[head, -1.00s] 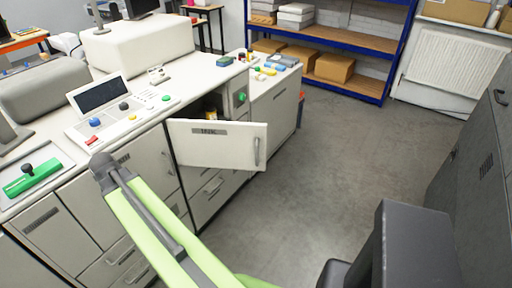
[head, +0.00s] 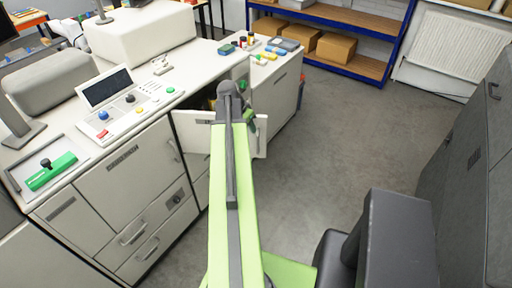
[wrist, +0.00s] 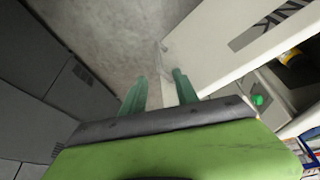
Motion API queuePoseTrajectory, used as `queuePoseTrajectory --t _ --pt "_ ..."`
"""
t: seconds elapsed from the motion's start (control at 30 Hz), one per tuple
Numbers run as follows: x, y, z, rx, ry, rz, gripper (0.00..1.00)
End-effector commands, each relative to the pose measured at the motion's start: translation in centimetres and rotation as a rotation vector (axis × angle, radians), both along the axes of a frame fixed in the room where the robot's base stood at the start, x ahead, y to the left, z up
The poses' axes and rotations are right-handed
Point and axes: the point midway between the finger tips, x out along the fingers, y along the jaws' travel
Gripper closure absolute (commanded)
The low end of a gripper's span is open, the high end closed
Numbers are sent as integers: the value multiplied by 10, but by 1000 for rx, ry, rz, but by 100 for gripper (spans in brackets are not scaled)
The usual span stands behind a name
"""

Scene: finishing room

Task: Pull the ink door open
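The ink door (head: 190,130) is a white panel standing open from the front of the white machine. Its middle is hidden behind my arm in the head view. In the wrist view the door (wrist: 215,65) fills the upper right, and its dark label (wrist: 265,25) reads partly as INK. My gripper (head: 250,118) is at the door's free-edge side, mostly hidden by my arm. In the wrist view its two green fingers (wrist: 160,92) are apart, with a pale strip between them. I cannot tell whether they touch the door or its handle.
The control panel (head: 125,103) and a green-handled tray (head: 50,172) are on the machine top at left. Blue shelving (head: 340,40) with boxes stands at the back. A dark grey cabinet (head: 480,160) lines the right. The floor (head: 330,150) between is clear.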

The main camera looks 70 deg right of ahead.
Motion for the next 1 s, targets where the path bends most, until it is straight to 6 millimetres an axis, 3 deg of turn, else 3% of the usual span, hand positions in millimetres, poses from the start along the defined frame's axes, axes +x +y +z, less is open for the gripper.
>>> queuePoseTrajectory --t 0.03,0.6,0.77,1.0 --pt "-1 -4 -17 0 0 -1 64" --pt "-17 -48 -131 1 0 0 64" --pt "-20 -55 -145 1 0 0 64" --pt "-21 -55 -143 1 0 0 64"
